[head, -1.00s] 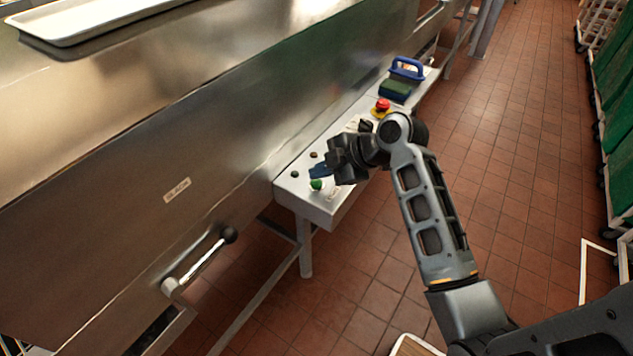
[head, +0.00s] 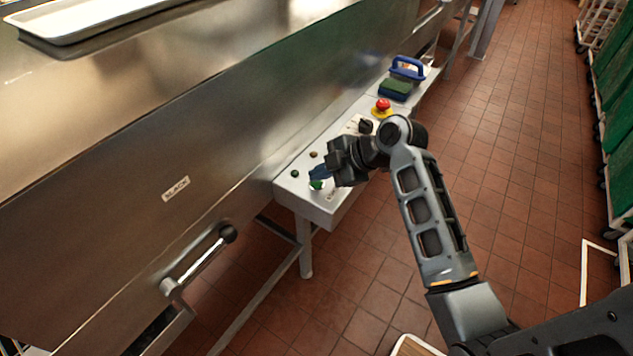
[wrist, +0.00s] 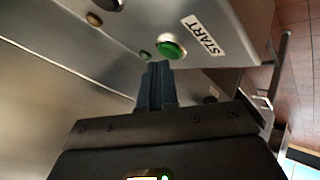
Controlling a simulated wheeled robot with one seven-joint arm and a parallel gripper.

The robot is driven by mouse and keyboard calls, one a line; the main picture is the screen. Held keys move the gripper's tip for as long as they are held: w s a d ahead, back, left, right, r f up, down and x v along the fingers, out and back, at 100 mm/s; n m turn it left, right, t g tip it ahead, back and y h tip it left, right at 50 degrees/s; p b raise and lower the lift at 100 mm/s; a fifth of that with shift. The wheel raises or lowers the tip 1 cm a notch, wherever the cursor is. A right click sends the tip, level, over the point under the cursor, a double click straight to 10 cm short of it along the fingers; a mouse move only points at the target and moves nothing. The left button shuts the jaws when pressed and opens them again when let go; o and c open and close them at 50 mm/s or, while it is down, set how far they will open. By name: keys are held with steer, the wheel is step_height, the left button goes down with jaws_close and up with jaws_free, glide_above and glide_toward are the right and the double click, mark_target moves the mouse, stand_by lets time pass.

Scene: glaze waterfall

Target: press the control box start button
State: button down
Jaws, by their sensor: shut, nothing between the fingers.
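The control box (head: 345,190) is a pale metal panel on legs along the steel machine. Its green start button (head: 317,185) is near the front end, and it also shows in the wrist view (wrist: 171,48) beside a label reading START. In the wrist view the fingertips (wrist: 158,68) reach the button's near edge. I cannot tell whether they touch it or press it in.
A small lamp (head: 295,174) looks green on the panel. A black knob (head: 366,126), a red emergency button (head: 383,104) and a blue-handled scrubber (head: 397,86) stand farther along the box. The steel machine wall (head: 190,150) borders it on the left. Open tiled floor (head: 510,150) lies right.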

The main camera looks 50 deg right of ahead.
mark_target(320, 184)
steer(key=shift+f+b, duration=0.3)
steer(key=shift+f, duration=0.15)
stand_by(0.6)
steer(key=shift+r, duration=0.1)
steer(key=shift+r+p, duration=0.7)
steer(key=shift+r, duration=0.05)
steer(key=shift+r, duration=0.15)
step_height(320, 184, up, 5)
steer(key=p, duration=0.4)
stand_by(0.9)
